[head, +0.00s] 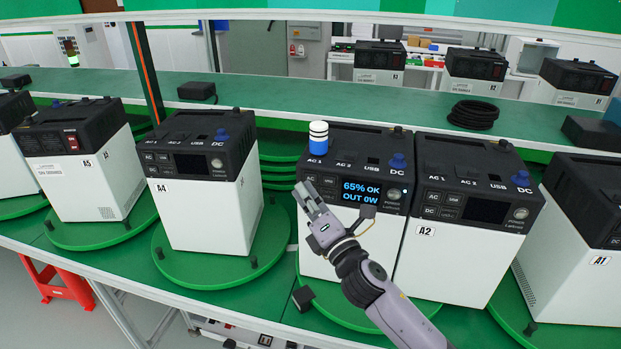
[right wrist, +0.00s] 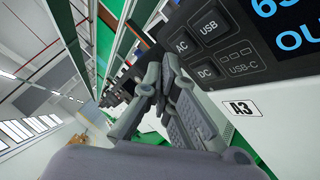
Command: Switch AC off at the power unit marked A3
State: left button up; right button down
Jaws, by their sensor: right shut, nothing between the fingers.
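The power unit A3 (head: 325,260) is white with a black top and stands on a green turntable. Its screen (head: 361,191) is lit and reads "65% OK OUT 0W". Its AC button (right wrist: 183,47) shows in the right wrist view, with USB, DC and USB-C beside it and the A3 label (right wrist: 241,107) below. My right gripper (head: 305,192) is shut and empty, in front of the panel's left part, just below the AC button (head: 307,171). It also shows in the right wrist view (right wrist: 160,72), left of the buttons. Whether it touches the panel I cannot tell. My left gripper is out of view.
Unit A2 (head: 440,262) stands close on the right, unit A4 (head: 205,215) on the left; their screens are dark. A blue and white cylinder (head: 318,138) stands on A3's top. A black cable coil (head: 474,114) lies on the bench behind. Units A5 (head: 85,185) and A1 (head: 570,265) stand further out.

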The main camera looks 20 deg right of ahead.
jog(key=shift+s, duration=0.1)
jog(key=shift+s+a, duration=0.7)
jog(key=shift+s, duration=0.3)
jog(key=shift+s+a, duration=0.7)
jog(key=shift+s, duration=0.3)
jog(key=shift+d, duration=0.1)
